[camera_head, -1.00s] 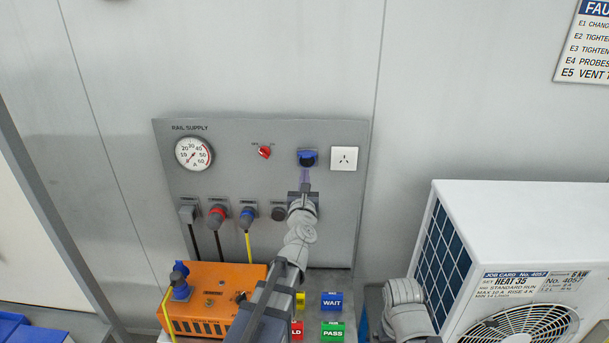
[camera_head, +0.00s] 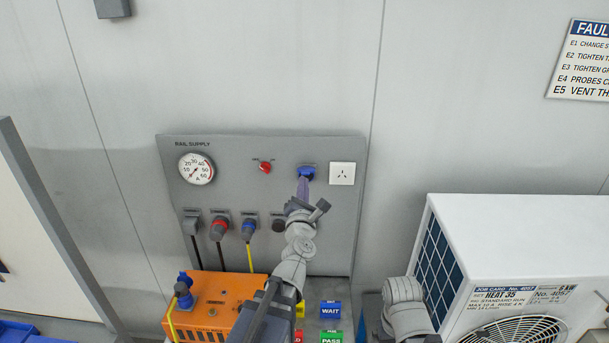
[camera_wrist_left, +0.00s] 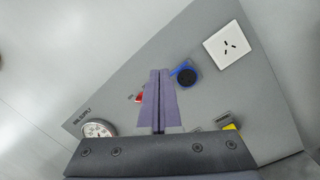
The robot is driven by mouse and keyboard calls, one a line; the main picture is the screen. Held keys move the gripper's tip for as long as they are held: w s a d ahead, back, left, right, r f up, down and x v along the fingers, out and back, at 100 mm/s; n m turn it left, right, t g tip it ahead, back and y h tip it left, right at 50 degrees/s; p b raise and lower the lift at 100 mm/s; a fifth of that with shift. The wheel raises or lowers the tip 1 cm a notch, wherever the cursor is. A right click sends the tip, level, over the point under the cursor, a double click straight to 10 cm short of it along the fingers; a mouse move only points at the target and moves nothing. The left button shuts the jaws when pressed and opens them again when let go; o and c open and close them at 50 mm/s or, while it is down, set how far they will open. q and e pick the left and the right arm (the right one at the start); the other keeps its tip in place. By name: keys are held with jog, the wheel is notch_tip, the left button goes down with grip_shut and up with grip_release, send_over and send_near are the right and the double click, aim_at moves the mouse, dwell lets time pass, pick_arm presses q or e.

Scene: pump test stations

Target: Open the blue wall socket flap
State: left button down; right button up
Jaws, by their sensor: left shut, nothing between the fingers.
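The blue wall socket (camera_head: 306,173) sits on the grey rail supply panel, left of the white socket. In the left wrist view the blue socket (camera_wrist_left: 185,74) shows a dark round face with blue at its upper left; I cannot tell the flap's exact angle. My left gripper (camera_head: 303,180) is at the blue socket's lower edge in the head view. Its purple fingers (camera_wrist_left: 159,73) are shut and empty, just left of the socket in the wrist view. I cannot tell whether they touch it. My right gripper is not in view.
The grey panel (camera_head: 235,180) also carries a gauge (camera_head: 196,169), a red knob (camera_head: 264,167), several plugs with cables below and the white socket (camera_head: 342,173). An orange box (camera_head: 215,300) stands below left. A white outdoor unit (camera_head: 500,240) stands at right.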

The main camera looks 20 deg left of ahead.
pick_arm(q)
jog(key=m, duration=0.9)
jog(key=r+m+p, duration=0.1)
jog(key=m, duration=0.9)
jog(key=s+m+p, duration=0.1)
jog(key=m, duration=0.9)
jog(key=shift+d+r, duration=0.2)
jog(key=shift+r, duration=0.1)
jog(key=shift+w, duration=0.1)
jog(key=r+p, duration=0.1)
send_over(305, 174)
jog(key=f+b, duration=0.1)
jog(key=s+f+b, duration=0.1)
jog(key=shift+s+d+f+b, duration=0.1)
jog(key=shift+d+f+b, duration=0.05)
jog(key=shift+f+b, duration=0.25)
jog(key=shift+s+d+f+b, duration=0.1)
jog(key=shift+s+f+b, duration=0.1)
jog(key=shift+f+b, duration=0.4)
